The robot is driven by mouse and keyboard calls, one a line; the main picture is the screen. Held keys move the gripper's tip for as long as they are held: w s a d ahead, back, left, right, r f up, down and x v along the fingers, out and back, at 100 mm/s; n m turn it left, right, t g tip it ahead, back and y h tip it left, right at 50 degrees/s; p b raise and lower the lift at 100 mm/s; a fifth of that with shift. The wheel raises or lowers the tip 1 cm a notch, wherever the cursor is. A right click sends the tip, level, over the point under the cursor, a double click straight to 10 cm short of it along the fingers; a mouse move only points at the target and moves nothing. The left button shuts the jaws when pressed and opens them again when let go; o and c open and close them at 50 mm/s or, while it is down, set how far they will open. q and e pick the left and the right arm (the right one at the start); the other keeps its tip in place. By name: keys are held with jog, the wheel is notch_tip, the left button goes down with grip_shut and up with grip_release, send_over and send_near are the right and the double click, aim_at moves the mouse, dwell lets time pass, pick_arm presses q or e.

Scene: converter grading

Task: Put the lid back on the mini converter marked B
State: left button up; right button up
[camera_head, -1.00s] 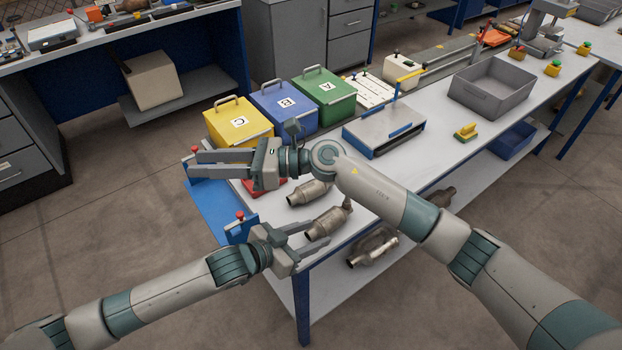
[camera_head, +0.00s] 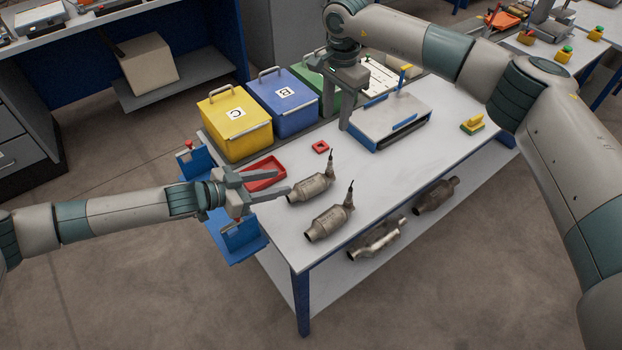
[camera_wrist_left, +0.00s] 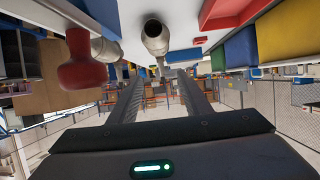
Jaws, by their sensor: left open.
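The blue box marked B (camera_head: 290,118) stands at the back of the bench between the yellow box marked C (camera_head: 238,130) and the green box marked A (camera_head: 334,98). Its blue lid (camera_head: 284,91) with a grey handle appears seated on top. Two metal converters (camera_head: 310,187) (camera_head: 328,222) lie near the front edge of the bench; one also shows in the left wrist view (camera_wrist_left: 155,38).
A grey-and-blue flat device (camera_head: 390,118) stands right of my right gripper. A red tray (camera_head: 262,176) and a small red square (camera_head: 320,147) lie before the boxes. More converters (camera_head: 435,196) rest on the lower shelf.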

aim_at(326, 174)
pick_arm(q)
jog(key=shift+f, duration=0.1)
jog(key=x, duration=1.7)
jog(key=shift+w+d+f, duration=0.1)
jog(key=shift+d, duration=0.05)
grip_shut()
